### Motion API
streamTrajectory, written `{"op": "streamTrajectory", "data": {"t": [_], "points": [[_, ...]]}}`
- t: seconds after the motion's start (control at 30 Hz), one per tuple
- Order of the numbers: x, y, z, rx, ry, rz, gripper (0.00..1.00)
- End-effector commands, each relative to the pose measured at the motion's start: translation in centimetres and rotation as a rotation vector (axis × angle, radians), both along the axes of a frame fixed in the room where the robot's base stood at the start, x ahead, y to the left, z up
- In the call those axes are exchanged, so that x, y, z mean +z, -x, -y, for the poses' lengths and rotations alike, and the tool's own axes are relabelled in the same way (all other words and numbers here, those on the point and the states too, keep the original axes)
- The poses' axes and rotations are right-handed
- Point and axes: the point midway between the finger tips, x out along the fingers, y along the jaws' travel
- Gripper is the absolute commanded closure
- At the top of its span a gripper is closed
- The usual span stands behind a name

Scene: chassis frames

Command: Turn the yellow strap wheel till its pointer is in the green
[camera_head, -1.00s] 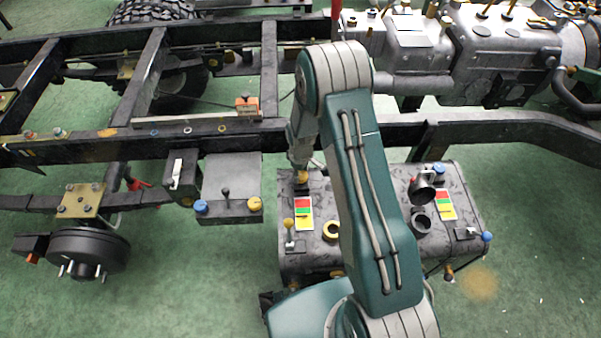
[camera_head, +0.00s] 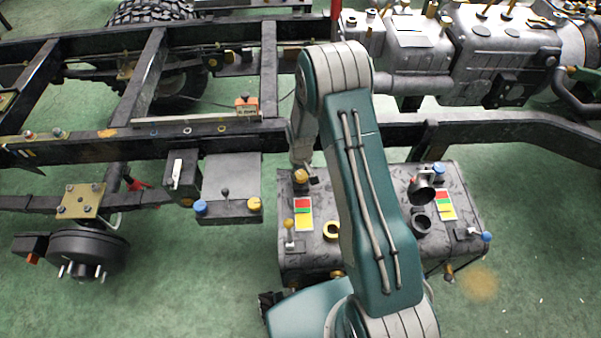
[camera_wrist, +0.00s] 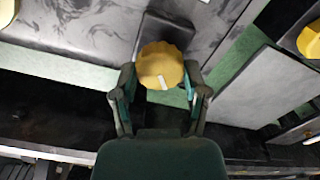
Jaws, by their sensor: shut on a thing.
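The yellow strap wheel (camera_wrist: 160,62) sits between my two fingers in the wrist view, with a short white pointer mark (camera_wrist: 164,82) on its face, pointing to the bottom of the picture. My gripper (camera_wrist: 160,78) is shut on the wheel, one finger on each side. In the head view the yellow wheel (camera_head: 301,176) shows at the top left corner of the dark tank, below my wrist; the fingers are hard to make out there.
The dark tank (camera_head: 290,262) carries a red, green and yellow plate (camera_head: 303,213), a yellow ring (camera_head: 331,230) and a yellow-knobbed lever (camera_head: 289,228). A grey box (camera_head: 230,178) with blue and yellow knobs stands left. The chassis rail (camera_head: 470,122) runs behind.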

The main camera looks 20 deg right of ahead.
Motion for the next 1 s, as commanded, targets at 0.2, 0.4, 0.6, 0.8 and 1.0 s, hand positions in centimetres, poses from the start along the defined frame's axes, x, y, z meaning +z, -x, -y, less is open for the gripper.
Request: {"op": "streamTrajectory", "data": {"t": [0.2, 0.4, 0.6, 0.8, 1.0], "points": [[-0.2, 0.2, 0.0, -0.006, 0.000, -0.005, 0.89], [-0.2, 0.2, 0.0, -0.005, 0.000, -0.006, 0.33], [-0.1, 0.2, 0.0, -0.005, 0.000, -0.004, 0.07], [0.0, 0.1, 0.0, -0.004, 0.000, -0.002, 0.07], [1.0, 0.0, 0.0, -0.005, 0.000, 0.000, 0.07]]}}
